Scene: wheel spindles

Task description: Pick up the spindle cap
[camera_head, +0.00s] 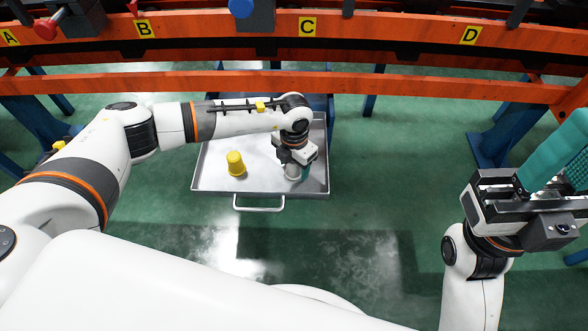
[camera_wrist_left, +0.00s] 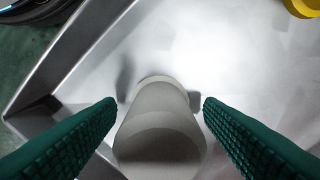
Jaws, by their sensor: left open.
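A grey-white spindle cap (camera_head: 292,173) stands in the metal tray (camera_head: 207,182), partly hidden under my left gripper (camera_head: 297,170). In the left wrist view the grey cap (camera_wrist_left: 160,132) is a smooth, rounded cylinder between the two green ribbed fingers of my left gripper (camera_wrist_left: 160,110). The fingers are apart, with a gap visible on both sides of the cap. A yellow cap (camera_head: 236,164) stands in the tray to the left of the gripper; its edge shows at the top right of the wrist view (camera_wrist_left: 303,6). My right gripper (camera_head: 562,158) is at the right edge, away from the tray.
The tray has raised walls and a front handle (camera_head: 259,204). Behind it runs an orange rack (camera_head: 400,88) with yellow labels A to D and blue legs (camera_head: 497,145). The green floor (camera_head: 400,190) right of the tray is clear.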

